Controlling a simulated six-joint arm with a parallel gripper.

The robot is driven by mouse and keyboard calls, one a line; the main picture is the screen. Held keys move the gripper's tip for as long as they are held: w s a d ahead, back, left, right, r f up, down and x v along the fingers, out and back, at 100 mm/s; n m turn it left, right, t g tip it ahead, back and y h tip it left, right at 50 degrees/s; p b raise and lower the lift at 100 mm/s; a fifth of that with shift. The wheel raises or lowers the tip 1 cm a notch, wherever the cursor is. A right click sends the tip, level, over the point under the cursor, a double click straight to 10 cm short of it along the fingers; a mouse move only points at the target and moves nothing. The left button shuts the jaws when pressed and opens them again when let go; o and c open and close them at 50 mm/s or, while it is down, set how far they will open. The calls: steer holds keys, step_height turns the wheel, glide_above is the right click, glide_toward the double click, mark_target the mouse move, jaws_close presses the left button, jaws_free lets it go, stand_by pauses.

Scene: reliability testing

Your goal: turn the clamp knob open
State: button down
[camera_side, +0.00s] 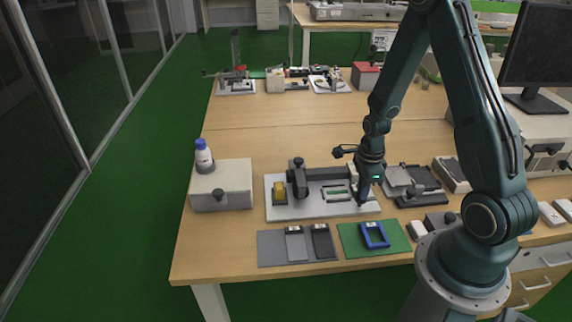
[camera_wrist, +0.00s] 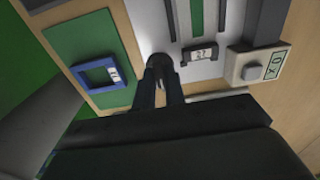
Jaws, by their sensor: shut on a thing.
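The clamp knob (camera_wrist: 159,61) is a small dark round piece near the front edge of the white fixture plate (camera_wrist: 149,30). My gripper (camera_wrist: 160,75) reaches down to it, with its two dark fingers closed around it in the wrist view. In the side view my gripper (camera_side: 363,197) is low at the right end of the white fixture plate (camera_side: 325,212), and hides the knob there.
In front of the plate, a blue frame (camera_side: 375,235) lies on a green mat (camera_side: 350,243), beside a grey mat (camera_side: 270,248) with two dark devices. A grey box (camera_side: 222,180) with a bottle (camera_side: 203,157) stands left. Trays stand close right.

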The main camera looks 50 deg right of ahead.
steer(key=c, duration=1.6)
jaws_free()
steer(key=shift+r, duration=0.1)
steer(key=shift+r, duration=2.15)
